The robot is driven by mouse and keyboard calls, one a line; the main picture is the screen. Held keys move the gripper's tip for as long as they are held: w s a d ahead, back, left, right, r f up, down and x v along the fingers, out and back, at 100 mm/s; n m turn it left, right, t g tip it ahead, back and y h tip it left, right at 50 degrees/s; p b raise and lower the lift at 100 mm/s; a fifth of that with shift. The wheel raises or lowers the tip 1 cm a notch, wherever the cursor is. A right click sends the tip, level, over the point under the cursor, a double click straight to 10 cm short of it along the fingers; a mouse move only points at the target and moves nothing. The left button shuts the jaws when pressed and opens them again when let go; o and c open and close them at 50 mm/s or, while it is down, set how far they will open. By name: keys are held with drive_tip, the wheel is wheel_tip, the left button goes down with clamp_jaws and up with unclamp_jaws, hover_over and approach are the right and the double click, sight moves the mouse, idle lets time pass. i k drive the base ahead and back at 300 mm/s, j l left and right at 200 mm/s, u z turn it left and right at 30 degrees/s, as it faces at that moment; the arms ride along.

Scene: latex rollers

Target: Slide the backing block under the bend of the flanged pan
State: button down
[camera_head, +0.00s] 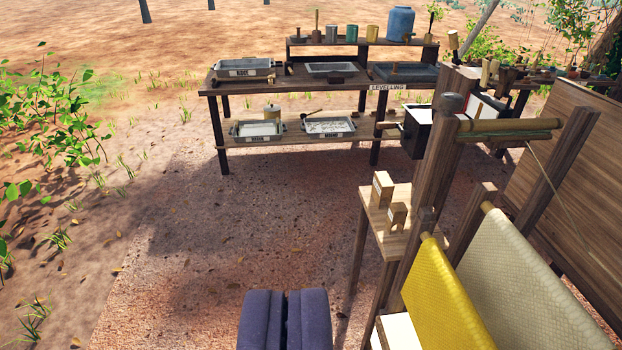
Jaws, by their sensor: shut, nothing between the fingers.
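My gripper (284,318) shows at the bottom edge, its two dark blue fingers side by side and shut. It is empty and far from the work bench. Several metal pans stand on the bench: a labelled pan (245,69) at the upper left, a pan (332,69) at upper middle, and two pans below, at left (257,131) and right (330,127). I cannot tell which is the flanged pan, and no bend is clear. Two small wooden blocks (383,188) stand on a side table; I cannot tell whether either is the backing block.
The bench (290,80) has a back shelf with cups and a blue jug (400,23). A wooden roller frame (437,150) with hanging yellow (440,295) and cream (530,270) sheets stands at right. The side table (388,228) is beside it. The ground before the bench is clear.

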sight(332, 79)
drive_tip(key=i, duration=7.2)
